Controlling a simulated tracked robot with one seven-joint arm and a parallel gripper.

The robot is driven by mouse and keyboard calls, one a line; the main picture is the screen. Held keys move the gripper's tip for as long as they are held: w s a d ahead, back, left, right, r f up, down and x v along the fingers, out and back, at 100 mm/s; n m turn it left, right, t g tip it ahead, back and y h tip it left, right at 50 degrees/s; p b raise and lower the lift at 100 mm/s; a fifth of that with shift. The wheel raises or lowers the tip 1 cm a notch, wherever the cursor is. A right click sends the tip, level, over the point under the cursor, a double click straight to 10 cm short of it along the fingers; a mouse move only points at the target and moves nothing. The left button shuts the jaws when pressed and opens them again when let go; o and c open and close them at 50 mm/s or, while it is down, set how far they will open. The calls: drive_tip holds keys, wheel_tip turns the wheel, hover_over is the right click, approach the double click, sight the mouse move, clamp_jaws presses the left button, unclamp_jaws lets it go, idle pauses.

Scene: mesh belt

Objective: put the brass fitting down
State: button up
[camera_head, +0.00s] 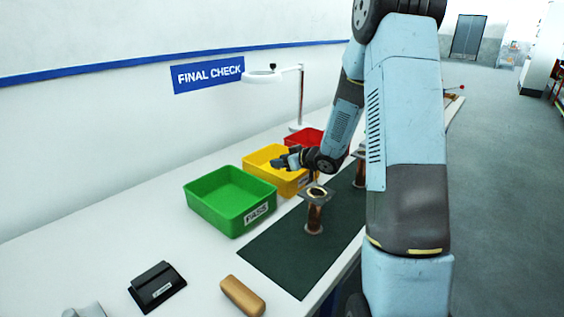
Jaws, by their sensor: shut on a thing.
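My gripper (288,160) is at the end of my bent arm, at the middle of the picture, over the yellow bin as seen from here. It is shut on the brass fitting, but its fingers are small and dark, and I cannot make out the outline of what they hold. A brass-coloured flanged piece (314,215) stands upright on the dark green mat (290,258), below and right of my gripper. A similar piece (359,171) stands farther back, partly hidden by my arm.
A green bin (198,208) labelled PASS, a yellow bin (293,188) and a red bin (308,133) line the mat's left side. A magnifier lamp (301,95) stands behind. A black block (157,287) and a tan bar (243,296) lie in front. The mat's near part is clear.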

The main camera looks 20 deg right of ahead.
drive_tip(key=shift+f, duration=0.6)
drive_tip(key=o, duration=1.1)
drive_tip(key=shift+s, duration=0.1)
drive_tip(key=shift+o, duration=0.2)
drive_tip(key=shift+r, duration=0.4)
drive_tip(key=v, duration=1.2)
drive_tip(key=s+d+r+m+h, duration=0.1)
drive_tip(key=s+r+m+h, duration=0.2)
drive_tip(key=s+r+h, duration=0.3)
drive_tip(key=s+d+r+m+h, duration=0.1)
drive_tip(key=s+r+m+h, duration=0.2)
drive_tip(key=r, duration=0.6)
drive_tip(key=s+a+g, duration=0.2)
drive_tip(key=s+a, duration=0.2)
drive_tip(key=s, duration=0.7)
drive_tip(key=s+a+r+g+y, duration=0.1)
drive_tip(key=s+a+g, duration=0.2)
drive_tip(key=s, duration=0.8)
drive_tip(key=shift+a+m+g+y, duration=0.3)
drive_tip(key=shift+a+m, duration=0.1)
drive_tip(key=shift+a, duration=0.4)
